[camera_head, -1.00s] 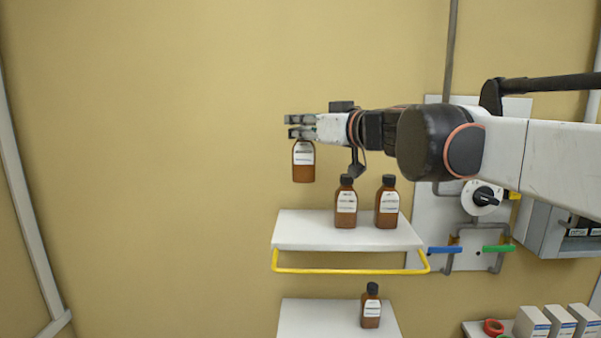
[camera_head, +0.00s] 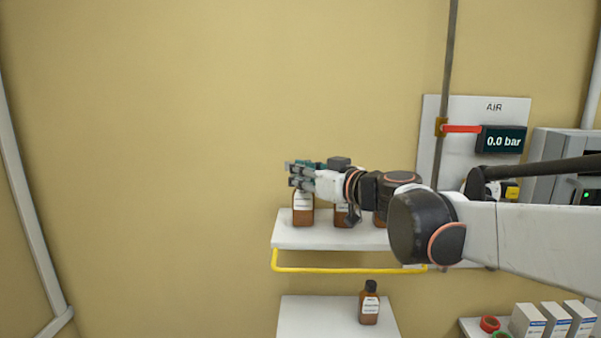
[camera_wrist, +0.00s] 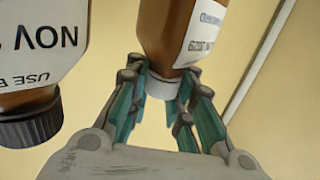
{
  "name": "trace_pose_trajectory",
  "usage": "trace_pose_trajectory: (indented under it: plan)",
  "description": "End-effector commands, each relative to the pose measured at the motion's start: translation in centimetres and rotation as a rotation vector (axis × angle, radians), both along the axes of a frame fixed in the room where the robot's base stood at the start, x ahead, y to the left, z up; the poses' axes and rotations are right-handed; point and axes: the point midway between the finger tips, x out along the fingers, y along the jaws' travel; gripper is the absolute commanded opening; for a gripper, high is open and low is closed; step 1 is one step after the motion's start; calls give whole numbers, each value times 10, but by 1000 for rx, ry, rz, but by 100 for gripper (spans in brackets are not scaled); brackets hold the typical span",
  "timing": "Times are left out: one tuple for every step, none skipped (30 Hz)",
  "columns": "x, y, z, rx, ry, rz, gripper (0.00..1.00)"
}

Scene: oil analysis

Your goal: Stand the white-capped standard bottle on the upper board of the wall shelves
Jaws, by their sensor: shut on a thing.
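The white-capped standard bottle (camera_head: 303,211) is brown with a white label. It is upright at the left part of the upper board (camera_head: 330,238); its base appears at the board's surface, but I cannot tell if it bears its weight there. My gripper (camera_head: 300,176) is over its top, hiding the cap in the head view. In the wrist view my gripper (camera_wrist: 163,100) is shut around the white cap (camera_wrist: 162,87) of the bottle (camera_wrist: 178,35).
A black-capped brown bottle (camera_head: 341,217) stands just right of it, and another (camera_head: 380,219) is mostly hidden by my arm. The lower board (camera_head: 322,318) holds a black-capped bottle (camera_head: 369,305).

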Motion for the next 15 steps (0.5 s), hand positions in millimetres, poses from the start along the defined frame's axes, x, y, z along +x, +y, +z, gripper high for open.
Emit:
trace_pose_trajectory:
  plan:
    - [0,0,0,0,0,0,0]
    - [0,0,0,0,0,0,0]
    - [0,0,-1,0,0,0,0]
    - [0,0,-2,0,0,0,0]
    - [0,0,-3,0,0,0,0]
    - [0,0,-4,0,0,0,0]
    - [0,0,-3,0,0,0,22]
    - [0,0,-3,0,0,0,29]
    - [0,0,-3,0,0,0,38]
    - [0,0,-3,0,0,0,42]
    - [0,0,-3,0,0,0,42]
    - [0,0,-3,0,0,0,42]
    - [0,0,-3,0,0,0,42]
    - [0,0,-3,0,0,0,42]
    - [0,0,-3,0,0,0,42]
